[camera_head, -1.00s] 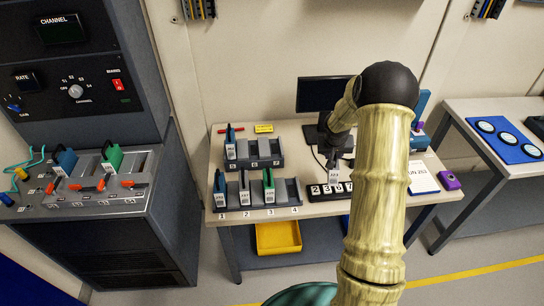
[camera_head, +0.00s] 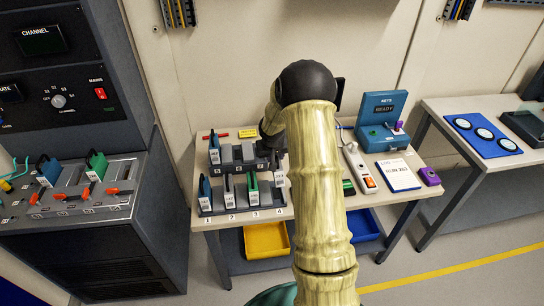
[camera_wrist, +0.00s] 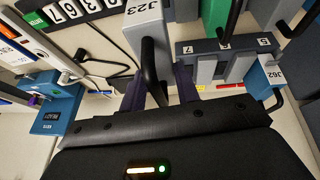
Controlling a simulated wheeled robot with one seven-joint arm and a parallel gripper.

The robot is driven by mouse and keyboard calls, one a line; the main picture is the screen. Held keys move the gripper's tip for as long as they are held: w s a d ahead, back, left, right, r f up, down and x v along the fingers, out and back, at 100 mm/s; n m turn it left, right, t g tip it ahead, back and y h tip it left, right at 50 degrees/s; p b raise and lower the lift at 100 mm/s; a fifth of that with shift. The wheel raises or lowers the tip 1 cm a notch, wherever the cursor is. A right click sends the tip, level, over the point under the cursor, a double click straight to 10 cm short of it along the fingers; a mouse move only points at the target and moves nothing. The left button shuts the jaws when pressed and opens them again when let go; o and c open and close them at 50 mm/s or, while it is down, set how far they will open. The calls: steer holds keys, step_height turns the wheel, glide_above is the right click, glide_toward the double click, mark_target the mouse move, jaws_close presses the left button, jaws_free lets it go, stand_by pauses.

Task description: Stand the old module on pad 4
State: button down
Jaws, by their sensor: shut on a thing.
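My gripper (camera_wrist: 158,88) is shut on the black handle of a grey module (camera_wrist: 144,22) with a white label reading J23. In the head view this module (camera_head: 280,179) shows beside my arm, over the right end of the front rack at pad 4 (camera_head: 279,211). I cannot tell whether its foot touches the pad. The front rack also holds a blue module (camera_head: 205,192) on pad 1, a grey one (camera_head: 228,192) on pad 2 and a green one (camera_head: 253,190) on pad 3. My arm hides most of my gripper in the head view.
The rear rack holds a blue module (camera_head: 214,152), labelled J62 in the wrist view (camera_wrist: 264,76). A yellow bin (camera_head: 266,241) sits below the table.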

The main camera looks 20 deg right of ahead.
steer(key=shift+f, duration=0.1)
steer(key=shift+f+b, duration=2.95)
steer(key=shift+f, duration=0.75)
steer(key=shift+a+y+p, duration=0.35)
steer(key=shift+y+p, duration=0.15)
steer(key=shift+p, duration=0.6)
steer(key=shift+w+a, duration=0.1)
steer(key=shift+a, duration=0.1)
steer(key=shift+d+r+t+y+p, duration=0.15)
steer(key=shift+d+t+y+p, duration=0.25)
steer(key=shift+p, duration=1)
steer(key=shift+f+b, duration=0.4)
steer(key=shift+f, duration=0.2)
steer(key=c, duration=1)
jaws_free()
steer(key=shift+o, duration=0.3)
